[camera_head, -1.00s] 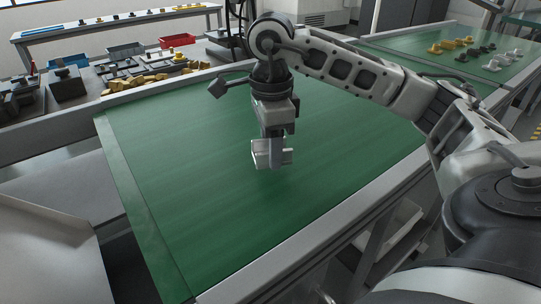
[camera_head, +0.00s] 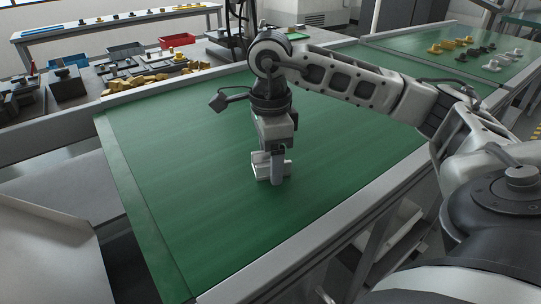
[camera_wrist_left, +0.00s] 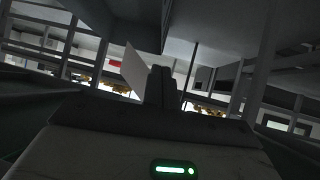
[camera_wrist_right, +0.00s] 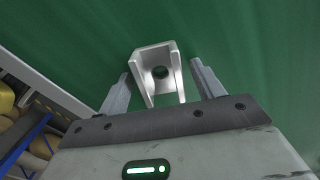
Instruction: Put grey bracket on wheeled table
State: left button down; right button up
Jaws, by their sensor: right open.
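The light grey bracket (camera_head: 260,167), a U-shaped piece with a round hole, stands on the green-topped table (camera_head: 190,215). In the right wrist view the bracket (camera_wrist_right: 158,74) sits between the fingertips, with a gap on each side. My right gripper (camera_head: 270,172) points down around it and is open; the right wrist view shows its two spread fingers (camera_wrist_right: 160,85). My left gripper (camera_wrist_left: 163,88) shows only in the left wrist view, its fingers together and nothing seen between them. No wheels show under the green table.
Yellow parts (camera_head: 150,80) and red and blue bins lie beyond the table's far left edge. Another green surface (camera_head: 420,45) at the back right holds several yellow, black and white parts. The green top around the bracket is clear.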

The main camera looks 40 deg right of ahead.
notch_tip(320, 180, up, 12)
jog(key=p, duration=0.2)
jog(key=shift+p, duration=0.4)
